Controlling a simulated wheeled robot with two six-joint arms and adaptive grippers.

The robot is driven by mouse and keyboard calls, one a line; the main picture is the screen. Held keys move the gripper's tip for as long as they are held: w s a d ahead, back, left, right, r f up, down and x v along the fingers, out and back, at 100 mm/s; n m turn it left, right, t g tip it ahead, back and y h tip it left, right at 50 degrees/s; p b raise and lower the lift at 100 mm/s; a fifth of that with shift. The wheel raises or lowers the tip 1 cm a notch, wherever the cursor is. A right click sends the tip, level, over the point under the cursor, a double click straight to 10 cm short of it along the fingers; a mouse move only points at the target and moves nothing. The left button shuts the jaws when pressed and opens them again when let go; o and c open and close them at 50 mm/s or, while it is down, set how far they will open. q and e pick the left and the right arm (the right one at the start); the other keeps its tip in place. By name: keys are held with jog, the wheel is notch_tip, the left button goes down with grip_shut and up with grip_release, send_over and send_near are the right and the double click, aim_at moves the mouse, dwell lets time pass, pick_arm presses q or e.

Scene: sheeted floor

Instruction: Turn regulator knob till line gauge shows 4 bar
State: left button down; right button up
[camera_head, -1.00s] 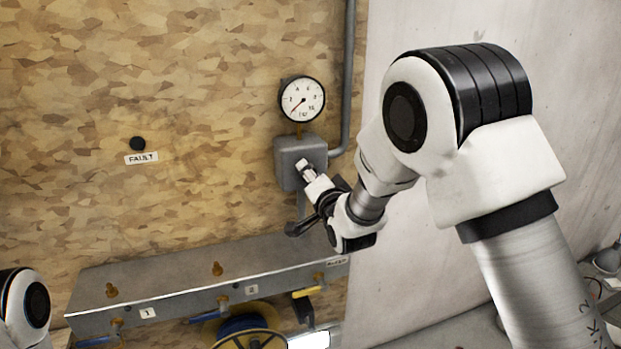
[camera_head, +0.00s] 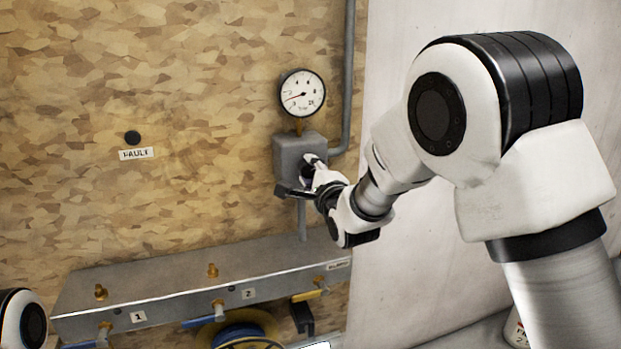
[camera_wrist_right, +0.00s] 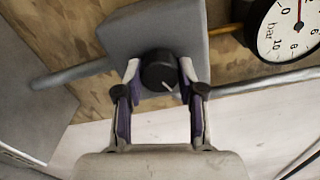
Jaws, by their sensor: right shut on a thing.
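The grey regulator box (camera_head: 287,150) is fixed to the wooden wall; the wrist view shows its face (camera_wrist_right: 150,30). Its black knob (camera_wrist_right: 160,72) carries a white mark. My right gripper (camera_wrist_right: 159,78) has one finger on each side of the knob and is shut on it. In the head view the gripper (camera_head: 312,174) hides most of the knob. The round white line gauge (camera_head: 302,93) sits above the box, its red needle pointing left and slightly down, low on the scale, around 2. The gauge (camera_wrist_right: 290,28) is cut off in the wrist view. My left gripper is out of view.
A grey pipe (camera_head: 348,75) runs up beside the gauge. Below is a metal manifold (camera_head: 180,279) with brass fittings, valve handles and a blue coiled hose (camera_head: 243,322). A black button (camera_head: 132,138) sits above a FAULT label (camera_head: 136,154). A pale panel stands at right.

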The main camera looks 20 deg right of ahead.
jog(key=shift+f+m+b, duration=0.2)
jog(key=shift+m+b, duration=0.15)
jog(key=shift+m, duration=0.65)
jog(key=o, duration=1.1)
jog(key=shift+r, duration=0.1)
jog(key=shift+o, duration=0.2)
jog(key=shift+s, duration=0.15)
jog(key=s, duration=1.1)
jog(key=shift+s+d, duration=0.2)
jog(key=shift+s, duration=0.2)
